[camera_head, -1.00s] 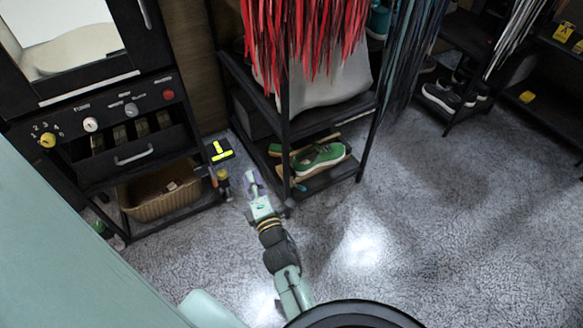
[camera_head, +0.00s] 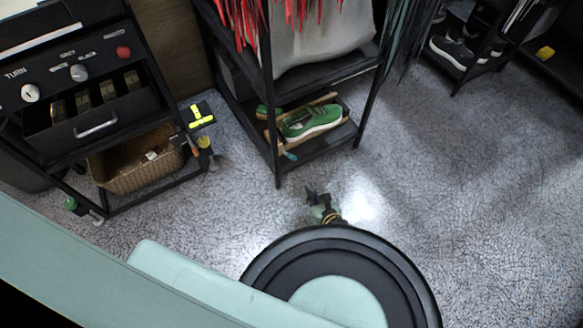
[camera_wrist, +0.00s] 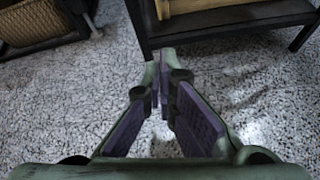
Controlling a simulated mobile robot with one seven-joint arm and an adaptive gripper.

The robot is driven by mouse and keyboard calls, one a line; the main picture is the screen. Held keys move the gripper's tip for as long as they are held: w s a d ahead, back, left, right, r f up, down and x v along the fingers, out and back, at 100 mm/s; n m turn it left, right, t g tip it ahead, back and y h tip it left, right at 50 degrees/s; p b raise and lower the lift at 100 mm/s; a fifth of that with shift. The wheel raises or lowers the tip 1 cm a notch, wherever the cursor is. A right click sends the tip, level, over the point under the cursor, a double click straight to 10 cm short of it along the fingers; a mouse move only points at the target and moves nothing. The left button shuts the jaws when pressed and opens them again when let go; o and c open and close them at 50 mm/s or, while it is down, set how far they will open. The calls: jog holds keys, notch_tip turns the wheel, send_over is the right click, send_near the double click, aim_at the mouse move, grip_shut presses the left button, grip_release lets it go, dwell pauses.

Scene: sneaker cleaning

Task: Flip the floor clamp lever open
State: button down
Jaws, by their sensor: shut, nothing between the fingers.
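A black block with a yellow T-shaped lever (camera_head: 201,115) sits on the floor between the cart and the shoe rack; it looks like the floor clamp. The lever appears to lie flat, but its exact angle is hard to tell. It does not show in the wrist view. My gripper (camera_head: 316,194) is low in front of the rack, well to the right of and nearer than the clamp. In the wrist view its purple-padded fingers (camera_wrist: 160,92) are shut and empty, pointing at the floor before the rack.
The black shoe rack (camera_head: 270,120) holds a green sneaker (camera_head: 312,122) on its low shelf. A cart with knobs stands at left over a wicker basket (camera_head: 135,168). Small bottles (camera_head: 205,150) stand beside the clamp. Open carpet (camera_head: 470,190) lies to the right.

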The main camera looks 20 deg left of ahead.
jog(key=w+a+f, duration=0.1)
jog(key=w+a, duration=0.7)
jog(key=shift+a+f, duration=0.15)
jog(key=shift+f, duration=0.05)
dwell(0.3)
jog(key=shift+s+r+p, duration=0.1)
jog(key=shift+r+p, duration=0.05)
jog(key=shift+p, duration=0.3)
